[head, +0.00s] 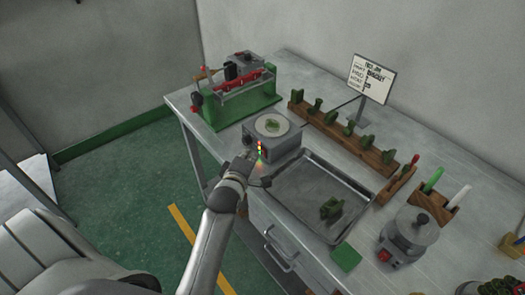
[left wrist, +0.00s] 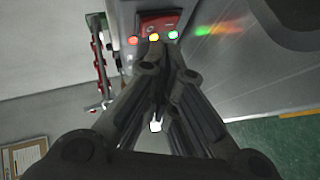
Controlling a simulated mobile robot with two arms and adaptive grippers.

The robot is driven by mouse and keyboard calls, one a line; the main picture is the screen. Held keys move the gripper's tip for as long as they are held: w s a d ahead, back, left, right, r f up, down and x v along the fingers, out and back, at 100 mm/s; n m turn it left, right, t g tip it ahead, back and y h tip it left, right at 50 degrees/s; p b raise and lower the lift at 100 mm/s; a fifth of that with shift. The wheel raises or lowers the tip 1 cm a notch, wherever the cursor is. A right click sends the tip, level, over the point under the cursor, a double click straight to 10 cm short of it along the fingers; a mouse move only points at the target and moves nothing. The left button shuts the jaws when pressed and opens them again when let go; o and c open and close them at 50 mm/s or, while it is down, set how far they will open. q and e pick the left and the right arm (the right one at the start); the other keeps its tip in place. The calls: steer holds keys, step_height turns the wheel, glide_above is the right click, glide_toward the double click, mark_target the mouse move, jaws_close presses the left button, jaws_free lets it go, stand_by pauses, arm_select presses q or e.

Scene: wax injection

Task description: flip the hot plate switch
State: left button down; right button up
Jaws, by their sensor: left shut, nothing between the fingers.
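The hot plate (head: 287,143) is a grey box with a pale round top and a green piece lying on it, near the middle of the bench. Its front has a column of small coloured lights (head: 260,148). In the left wrist view, a red switch (left wrist: 158,18) sits beside red, orange and green lights on the grey front. My left gripper (head: 250,160) is shut and empty, with its fingertips close in front of that panel. In the left wrist view the fingertips (left wrist: 160,58) point towards the lights and switch; I cannot tell whether they touch. My right gripper is not in view.
A metal tray (head: 285,197) with a green piece lies right of the hot plate. A green-based machine (head: 235,108) stands behind it. A wooden rack (head: 345,140) holds several green pieces. A pot device (head: 407,238) with a red switch stands at front right.

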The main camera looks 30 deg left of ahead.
arm_select(q)
steer(key=shift+w+r, duration=0.1)
steer(key=shift+w+d, duration=0.15)
steer(key=shift+w, duration=0.15)
steer(key=shift+w+d+p, duration=0.1)
steer(key=shift+w+p, duration=0.2)
steer(key=shift+p, duration=0.05)
stand_by(0.5)
steer(key=shift+s, duration=0.15)
steer(key=shift+s+a+p, duration=0.25)
steer(key=shift+s+p, duration=0.15)
steer(key=shift+s, duration=0.15)
steer(key=shift+s, duration=0.1)
steer(key=shift+s+a, duration=0.15)
steer(key=shift+s, duration=0.1)
steer(key=s, duration=0.1)
steer(key=s+a+p, duration=0.1)
steer(key=s, duration=0.2)
steer(key=shift+a+f+p, duration=0.35)
steer(key=shift+f+p, duration=0.05)
